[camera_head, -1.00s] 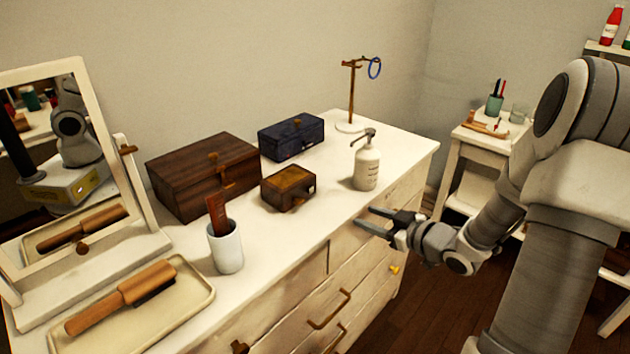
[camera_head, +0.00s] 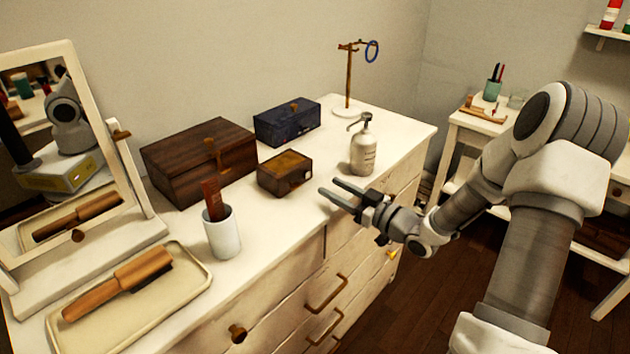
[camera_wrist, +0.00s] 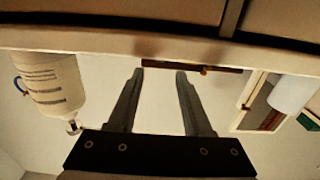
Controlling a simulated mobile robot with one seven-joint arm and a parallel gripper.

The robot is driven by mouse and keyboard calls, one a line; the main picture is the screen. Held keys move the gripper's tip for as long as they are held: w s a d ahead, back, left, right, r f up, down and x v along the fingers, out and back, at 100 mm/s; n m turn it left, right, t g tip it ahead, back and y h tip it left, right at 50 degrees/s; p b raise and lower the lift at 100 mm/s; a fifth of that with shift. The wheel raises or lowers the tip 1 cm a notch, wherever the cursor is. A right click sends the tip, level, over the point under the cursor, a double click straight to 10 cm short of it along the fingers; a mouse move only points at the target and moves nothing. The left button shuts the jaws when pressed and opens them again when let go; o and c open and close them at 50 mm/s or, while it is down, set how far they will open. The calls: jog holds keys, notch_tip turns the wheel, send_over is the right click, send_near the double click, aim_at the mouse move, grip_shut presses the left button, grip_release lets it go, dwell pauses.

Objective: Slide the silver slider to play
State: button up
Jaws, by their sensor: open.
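No silver slider can be made out in either view. A small brown box (camera_head: 285,173) with a lighter top panel sits on the white dresser top (camera_head: 290,225); it may be the item bearing the slider, but I cannot tell. My gripper (camera_head: 328,187) is open and empty, over the dresser's front edge, to the right of the small box and apart from it.
A white pump bottle (camera_head: 363,150) stands behind my gripper. A large wooden box (camera_head: 190,170), a dark blue box (camera_head: 287,124) and a stand with a blue ring (camera_head: 348,80) are farther back. A white cup (camera_head: 222,238), brush tray (camera_head: 185,290) and mirror (camera_head: 130,190) are left.

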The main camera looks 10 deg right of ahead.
aim_at(309, 175)
jog(key=x, duration=0.6)
jog(key=shift+w+a+b, duration=0.2)
jog(key=shift+b, duration=0.15)
grip_shut()
dwell(1.1)
